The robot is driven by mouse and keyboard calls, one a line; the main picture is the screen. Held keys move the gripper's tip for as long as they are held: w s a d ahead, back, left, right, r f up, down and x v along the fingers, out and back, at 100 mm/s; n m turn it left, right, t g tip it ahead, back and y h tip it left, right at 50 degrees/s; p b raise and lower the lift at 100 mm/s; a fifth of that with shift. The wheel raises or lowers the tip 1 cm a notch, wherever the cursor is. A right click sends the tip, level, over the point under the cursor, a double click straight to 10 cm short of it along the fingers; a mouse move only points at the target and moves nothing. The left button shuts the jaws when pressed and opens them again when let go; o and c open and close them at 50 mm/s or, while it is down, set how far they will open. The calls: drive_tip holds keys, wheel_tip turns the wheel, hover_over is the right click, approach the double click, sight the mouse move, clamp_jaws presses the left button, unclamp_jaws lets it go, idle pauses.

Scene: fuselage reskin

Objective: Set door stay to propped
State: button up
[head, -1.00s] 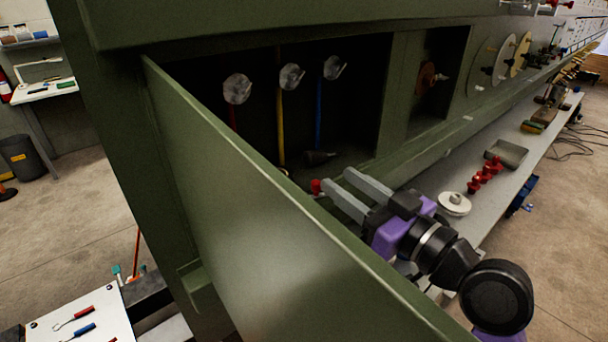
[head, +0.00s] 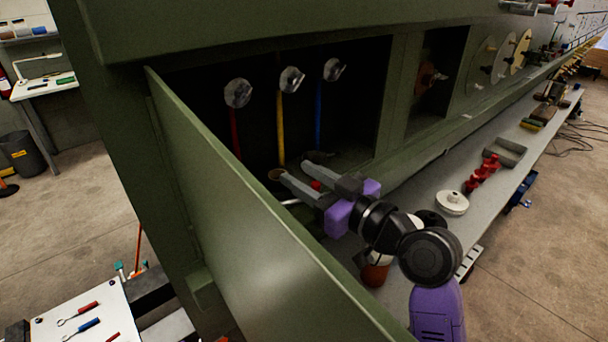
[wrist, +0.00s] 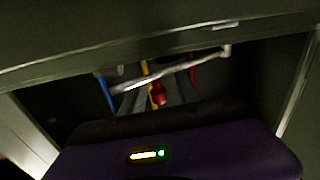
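The green door (head: 240,200) stands swung open in front of a dark bay in the green fuselage side. A thin pale rod, which looks like the door stay (head: 290,202), shows just behind the door's top edge. In the wrist view a pale rod (wrist: 190,67) runs slantwise across the bay opening. A red knob (head: 316,185) is at my gripper, seen between its fingers; it also shows in the wrist view (wrist: 158,95). My gripper (head: 296,171) is open, its fingers reaching into the bay's mouth. Whether it touches the rod or knob I cannot tell.
Inside the bay hang a red (head: 235,132), a yellow (head: 281,130) and a blue (head: 318,120) strip below clear round fittings. A shelf (head: 430,205) on the right holds a white disc (head: 453,202), red pieces (head: 482,174) and a tray (head: 505,152).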

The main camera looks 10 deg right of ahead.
drive_tip(key=shift+c, duration=0.4)
clamp_jaws()
idle(0.9)
